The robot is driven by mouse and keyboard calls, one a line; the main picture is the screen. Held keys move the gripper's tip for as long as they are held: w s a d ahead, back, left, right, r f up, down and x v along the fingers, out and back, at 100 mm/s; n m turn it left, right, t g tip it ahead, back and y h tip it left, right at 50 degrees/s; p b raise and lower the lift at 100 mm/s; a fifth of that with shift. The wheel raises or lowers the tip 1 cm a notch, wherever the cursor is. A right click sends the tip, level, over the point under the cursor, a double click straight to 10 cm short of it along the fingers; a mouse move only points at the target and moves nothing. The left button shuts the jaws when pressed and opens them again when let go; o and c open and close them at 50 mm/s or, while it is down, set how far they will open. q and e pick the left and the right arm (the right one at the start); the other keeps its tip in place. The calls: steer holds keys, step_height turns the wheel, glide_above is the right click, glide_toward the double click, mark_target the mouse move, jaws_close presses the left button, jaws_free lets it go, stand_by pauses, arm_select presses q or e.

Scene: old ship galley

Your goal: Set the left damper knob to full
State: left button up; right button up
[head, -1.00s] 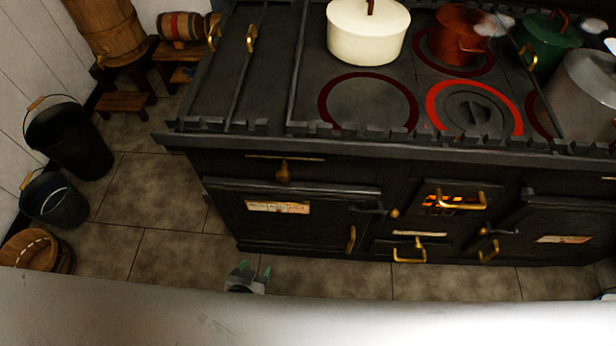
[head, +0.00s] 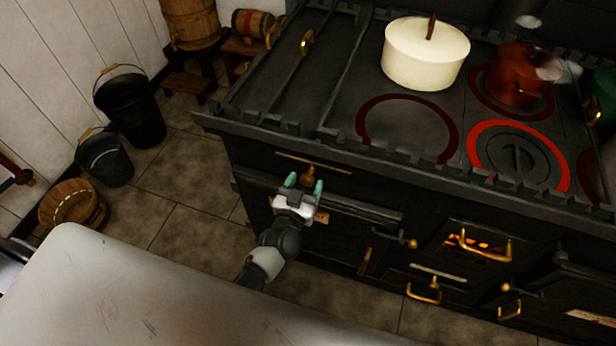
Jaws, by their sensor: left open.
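The left damper knob (head: 308,173) is a small brass knob on the black stove's front, below a brass slot strip (head: 314,163) under the top edge. It sits near the middle of that strip. My left gripper (head: 305,184) is open, with its two green fingertips raised on either side of the knob in the picture. I cannot tell whether the fingers touch it. The gripper partly covers the oven door and its label below. My right gripper is not in view.
The stove top (head: 350,90) has a raised notched rail along its front. A cream pot (head: 425,58), a red pot (head: 515,78) and a glowing red ring (head: 560,160) are on it. Buckets (head: 130,108) and a wooden tub (head: 72,205) stand on the floor at left.

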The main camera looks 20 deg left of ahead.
arm_select(q)
steer(key=shift+w, duration=1)
